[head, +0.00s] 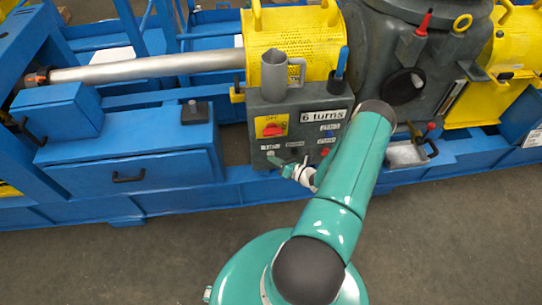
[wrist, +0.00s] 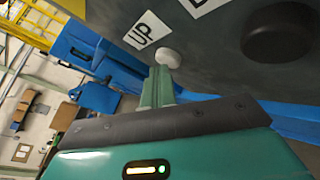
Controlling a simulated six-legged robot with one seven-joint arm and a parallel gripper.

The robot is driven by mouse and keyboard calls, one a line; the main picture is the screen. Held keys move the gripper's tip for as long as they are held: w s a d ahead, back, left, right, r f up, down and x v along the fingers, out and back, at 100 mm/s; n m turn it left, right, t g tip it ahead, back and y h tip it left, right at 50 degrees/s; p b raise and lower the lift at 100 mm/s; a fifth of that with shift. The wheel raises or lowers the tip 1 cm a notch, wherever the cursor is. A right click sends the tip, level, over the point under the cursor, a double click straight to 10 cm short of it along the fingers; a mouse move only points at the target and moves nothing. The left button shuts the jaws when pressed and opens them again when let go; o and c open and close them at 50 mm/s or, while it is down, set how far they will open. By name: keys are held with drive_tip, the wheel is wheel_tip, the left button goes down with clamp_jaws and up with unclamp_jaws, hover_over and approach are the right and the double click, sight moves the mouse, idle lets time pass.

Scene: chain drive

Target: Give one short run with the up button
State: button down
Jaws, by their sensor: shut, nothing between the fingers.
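The grey control box (head: 296,112) carries a "6 turns" plate, small labels, a red switch on a yellow plate (head: 270,128) and a red button (head: 325,152). In the wrist view a white round button (wrist: 168,57) sits beside the "UP" label (wrist: 147,30). My gripper (wrist: 161,72) is shut and empty, its fingertips right at the white button. I cannot tell whether they touch or press it. In the head view my gripper (head: 277,161) is low in front of the box's lower left, and covers part of its face.
A dark round knob (wrist: 280,32) stands out from the panel in the wrist view. Blue drawers (head: 130,165) lie to the left, a small metal tray (head: 408,154) to the right. The floor in front is clear.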

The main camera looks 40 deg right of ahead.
drive_tip(key=shift+s, duration=0.1)
drive_tip(key=shift+s+a, duration=0.5)
drive_tip(key=shift+s, duration=0.15)
drive_tip(key=shift+s+a, duration=0.75)
drive_tip(key=shift+s, duration=0.3)
drive_tip(key=shift+s+a, duration=0.7)
drive_tip(key=shift+s, duration=0.35)
